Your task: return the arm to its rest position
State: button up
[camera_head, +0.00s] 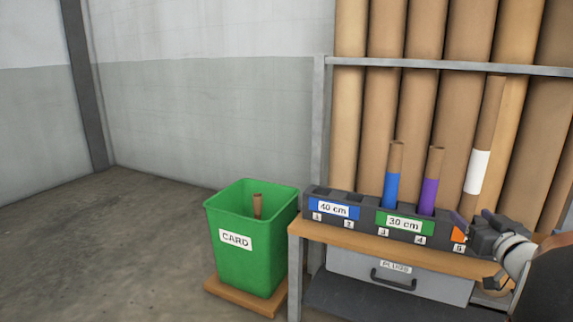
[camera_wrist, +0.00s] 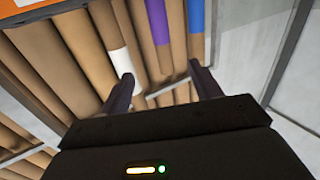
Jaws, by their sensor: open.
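My gripper (camera_head: 471,216) is at the right end of the dark rack (camera_head: 345,197), close to the number 5 label. In the wrist view its two fingers (camera_wrist: 161,72) are spread, with nothing held between them. A blue-banded tube (camera_head: 392,188) and a purple-banded tube (camera_head: 429,193) stand upright in the rack. A taller white-banded tube (camera_head: 478,170) leans slightly at the right; my gripper is by its lower end, which I cannot see clearly. These bands also show beyond the fingers in the wrist view. My arm runs off the right edge of the head view.
The rack is on a wooden-topped bench (camera_head: 330,237) with a grey PLUGS drawer (camera_head: 350,266). A green CARD bin (camera_head: 262,262) holding a short brown tube (camera_head: 257,206) stands left of it. Large brown rolls (camera_head: 418,40) stand behind a metal rail (camera_head: 450,66). Floor at left is clear.

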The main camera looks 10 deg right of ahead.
jog(key=s+a+r+m+g+h+p, duration=0.3)
jog(key=a+r+g+p, duration=0.4)
jog(key=a, duration=0.6)
jog(key=s+a+f+n+g+y+p, duration=0.2)
jog(key=s+a, duration=0.7)
jog(key=a, duration=0.1)
jog(key=s+a+f+n+g+y+p, duration=0.1)
jog(key=s+a+f+g+y, duration=0.1)
jog(key=s+a, duration=0.8)
jog(key=shift+s+f+n+g+y+p, duration=0.3)
jog(key=shift+f+n+g+p, duration=0.1)
jog(key=shift+f+g, duration=0.25)
